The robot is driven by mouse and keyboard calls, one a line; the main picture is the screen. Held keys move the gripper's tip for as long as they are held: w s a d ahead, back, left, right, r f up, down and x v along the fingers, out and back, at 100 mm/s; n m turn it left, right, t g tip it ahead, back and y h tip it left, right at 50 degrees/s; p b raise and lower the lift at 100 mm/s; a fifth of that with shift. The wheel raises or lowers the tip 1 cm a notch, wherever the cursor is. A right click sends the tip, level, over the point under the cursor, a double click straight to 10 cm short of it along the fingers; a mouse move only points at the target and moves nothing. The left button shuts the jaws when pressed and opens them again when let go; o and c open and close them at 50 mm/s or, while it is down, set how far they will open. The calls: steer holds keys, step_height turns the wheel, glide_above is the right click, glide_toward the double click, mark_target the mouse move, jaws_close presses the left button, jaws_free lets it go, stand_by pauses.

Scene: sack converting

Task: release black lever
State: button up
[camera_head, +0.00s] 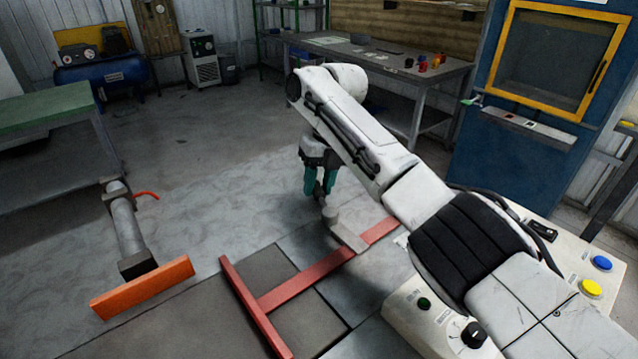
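My gripper (320,194) has teal fingers and points down near the middle of the head view. The fingers look close together, with a narrow dark gap between them; the view is too small to show how far apart the tips are. Just below the tips is a grey lever-like piece (345,236) with a rounded knob at its upper end. It stands over a red bar (310,280). Whether the fingertips touch the knob is not clear. No lever that is plainly black shows; this grey piece is the closest to my gripper.
A cream control console (415,318) with a black knob (474,335), blue button (601,263) and yellow button (591,288) stands at lower right, partly behind my arm. An orange bar (142,287) on a grey arm is at left. A workbench (400,66) stands behind.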

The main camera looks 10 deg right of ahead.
steer(key=o, duration=0.3)
steer(key=r, duration=0.3)
steer(key=d+r, duration=0.1)
steer(key=r, duration=0.3)
steer(key=d+r, duration=0.1)
steer(key=r, duration=0.2)
steer(key=shift+w+r, duration=0.25)
